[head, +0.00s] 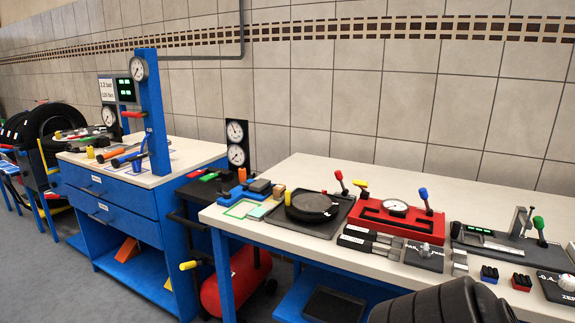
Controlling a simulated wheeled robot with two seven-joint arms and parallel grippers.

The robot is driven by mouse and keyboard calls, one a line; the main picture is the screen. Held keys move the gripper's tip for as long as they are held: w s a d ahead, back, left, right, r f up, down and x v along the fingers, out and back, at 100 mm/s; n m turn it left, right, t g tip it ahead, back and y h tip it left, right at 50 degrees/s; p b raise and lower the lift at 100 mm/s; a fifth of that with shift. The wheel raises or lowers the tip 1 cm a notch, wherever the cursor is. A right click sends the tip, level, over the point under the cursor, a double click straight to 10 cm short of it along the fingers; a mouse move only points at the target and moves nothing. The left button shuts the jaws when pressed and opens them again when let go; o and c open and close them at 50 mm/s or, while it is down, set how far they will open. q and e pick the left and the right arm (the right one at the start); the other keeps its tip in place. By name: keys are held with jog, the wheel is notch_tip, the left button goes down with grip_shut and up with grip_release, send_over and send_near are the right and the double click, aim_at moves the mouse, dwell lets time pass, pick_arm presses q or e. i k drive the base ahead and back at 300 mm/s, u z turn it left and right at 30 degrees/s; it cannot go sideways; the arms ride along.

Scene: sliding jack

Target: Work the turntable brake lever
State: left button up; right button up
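The turntable (313,206) is a black round disc on a dark square plate, on the white bench at right. A lever with a red knob (339,175) stands at the plate's back right corner, leaning a little to the left; I take it for the brake lever. Its foot is small in the picture, so how it joins the plate is hard to tell. Neither of my grippers shows in the head view, and nothing is seen touching the turntable or the lever.
Right of the turntable is a red gauge unit (397,215) with yellow and blue handles. A green-knobbed lever (539,224) stands farther right. Small blocks and a green-framed pad (240,209) lie to the left. A blue workbench (135,190) stands at left. The bench's back strip is clear.

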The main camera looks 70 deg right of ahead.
aim_at(338, 174)
jog(key=i, duration=0.6)
jog(key=z, duration=3.05)
